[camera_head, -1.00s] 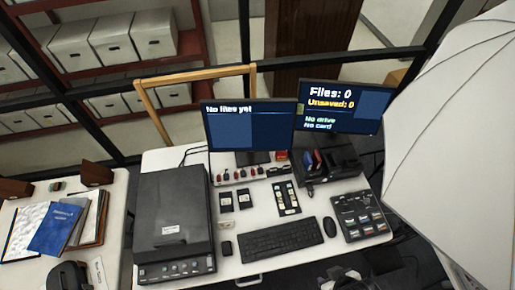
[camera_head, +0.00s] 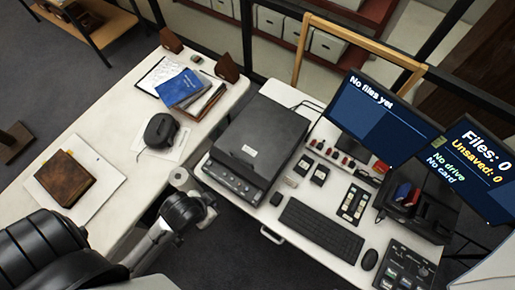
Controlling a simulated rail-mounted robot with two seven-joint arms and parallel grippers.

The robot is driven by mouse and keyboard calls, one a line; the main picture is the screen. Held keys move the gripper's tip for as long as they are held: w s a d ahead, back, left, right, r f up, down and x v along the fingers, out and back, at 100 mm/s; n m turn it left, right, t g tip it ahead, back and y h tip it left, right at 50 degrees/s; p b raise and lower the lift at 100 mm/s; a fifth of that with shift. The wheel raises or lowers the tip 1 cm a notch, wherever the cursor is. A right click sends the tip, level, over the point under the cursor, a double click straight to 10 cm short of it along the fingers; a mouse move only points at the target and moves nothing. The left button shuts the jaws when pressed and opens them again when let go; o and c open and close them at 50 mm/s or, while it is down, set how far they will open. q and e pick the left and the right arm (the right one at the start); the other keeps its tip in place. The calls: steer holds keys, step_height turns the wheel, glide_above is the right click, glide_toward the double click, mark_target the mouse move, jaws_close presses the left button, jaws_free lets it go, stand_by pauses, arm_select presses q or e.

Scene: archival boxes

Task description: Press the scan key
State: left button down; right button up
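The black flatbed scanner (camera_head: 262,140) stands on the white desk with its lid shut. A row of small buttons runs along its front panel (camera_head: 232,182); their labels are too small to read, so I cannot tell which is the scan key. A black control pad (camera_head: 405,268) with several keys lies at the desk's lower right, also unreadable. My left arm comes in from the lower left; its end (camera_head: 188,207) is just left of and below the scanner front, apart from the panel. Its fingers are not clear. My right gripper is out of view.
A keyboard (camera_head: 320,230), a mouse (camera_head: 369,260) and small black items lie right of the scanner. The left monitor (camera_head: 368,117) reads "No files yet"; the right one (camera_head: 475,165) reads "Files: 0". The left table (camera_head: 108,140) holds books and a black device (camera_head: 160,131).

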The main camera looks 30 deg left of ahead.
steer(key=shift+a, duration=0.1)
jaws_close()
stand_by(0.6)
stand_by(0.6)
